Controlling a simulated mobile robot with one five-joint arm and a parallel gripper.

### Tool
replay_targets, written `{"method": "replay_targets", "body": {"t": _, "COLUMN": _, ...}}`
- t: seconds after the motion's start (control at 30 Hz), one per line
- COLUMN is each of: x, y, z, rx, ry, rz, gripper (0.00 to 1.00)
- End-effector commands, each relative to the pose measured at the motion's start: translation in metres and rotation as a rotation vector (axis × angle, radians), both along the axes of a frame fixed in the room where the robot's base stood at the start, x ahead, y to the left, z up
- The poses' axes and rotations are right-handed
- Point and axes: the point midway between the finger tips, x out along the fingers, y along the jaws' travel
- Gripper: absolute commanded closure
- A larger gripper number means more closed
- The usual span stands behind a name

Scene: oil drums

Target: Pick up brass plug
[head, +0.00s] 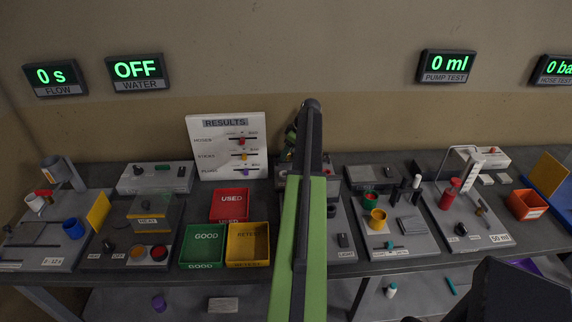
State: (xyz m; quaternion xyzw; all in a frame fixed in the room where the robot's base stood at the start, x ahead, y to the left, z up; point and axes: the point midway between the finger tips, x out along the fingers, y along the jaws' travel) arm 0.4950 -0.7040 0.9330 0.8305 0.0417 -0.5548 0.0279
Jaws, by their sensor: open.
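A small brass-coloured piece (480,210), which may be the brass plug, shows on the grey 50 ml board (495,239) at the right. It is too small for its exact shape to be told, or whether it sits in a hole. It is beside a red-topped cylinder (450,193) and a white graduated column (473,174). My green and black arm rises through the middle of the view, well to the left of this piece. I cannot make out my gripper; the arm hides what is behind it.
Red, green and yellow trays (246,262) stand left of my arm. An orange bin (527,204) and a blue-edged tray (556,200) are at far right. Several boards crowd the bench.

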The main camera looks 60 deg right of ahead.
Motion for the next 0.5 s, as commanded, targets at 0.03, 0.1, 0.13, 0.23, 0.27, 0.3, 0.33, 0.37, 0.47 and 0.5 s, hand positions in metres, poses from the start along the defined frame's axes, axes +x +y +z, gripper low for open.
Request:
{"method": "replay_targets", "body": {"t": 0.03, "x": 0.0005, "y": -0.0001, "z": -0.002, "rx": 0.0, "ry": 0.0, "rz": 0.0, "gripper": 0.42}}
{"method": "replay_targets", "body": {"t": 0.1, "x": 0.0003, "y": 0.0, "z": 0.0003, "rx": 0.0, "ry": 0.0, "rz": -0.001, "gripper": 0.42}}
{"method": "replay_targets", "body": {"t": 0.13, "x": 0.0002, "y": -0.0001, "z": 0.0005, "rx": 0.0, "ry": 0.0, "rz": -0.001, "gripper": 0.42}}
{"method": "replay_targets", "body": {"t": 0.23, "x": 0.0, "y": 0.0, "z": 0.0007, "rx": 0.0, "ry": 0.0, "rz": -0.001, "gripper": 0.48}}
{"method": "replay_targets", "body": {"t": 0.27, "x": 0.0001, "y": -0.0001, "z": 0.0007, "rx": 0.0, "ry": 0.0, "rz": -0.001, "gripper": 0.52}}
{"method": "replay_targets", "body": {"t": 0.3, "x": 0.0001, "y": -0.0001, "z": 0.0007, "rx": 0.0, "ry": 0.0, "rz": -0.001, "gripper": 0.58}}
{"method": "replay_targets", "body": {"t": 0.33, "x": 0.0001, "y": -0.0001, "z": 0.0007, "rx": 0.0, "ry": 0.0, "rz": -0.001, "gripper": 0.61}}
{"method": "replay_targets", "body": {"t": 0.37, "x": -0.0001, "y": -0.0001, "z": 0.0007, "rx": 0.0, "ry": 0.0, "rz": -0.001, "gripper": 0.65}}
{"method": "replay_targets", "body": {"t": 0.47, "x": -0.0002, "y": -0.0002, "z": 0.0007, "rx": 0.0, "ry": 0.0, "rz": -0.001, "gripper": 0.78}}
{"method": "replay_targets", "body": {"t": 0.5, "x": -0.0002, "y": -0.0002, "z": 0.0006, "rx": 0.0, "ry": 0.0, "rz": -0.001, "gripper": 0.84}}
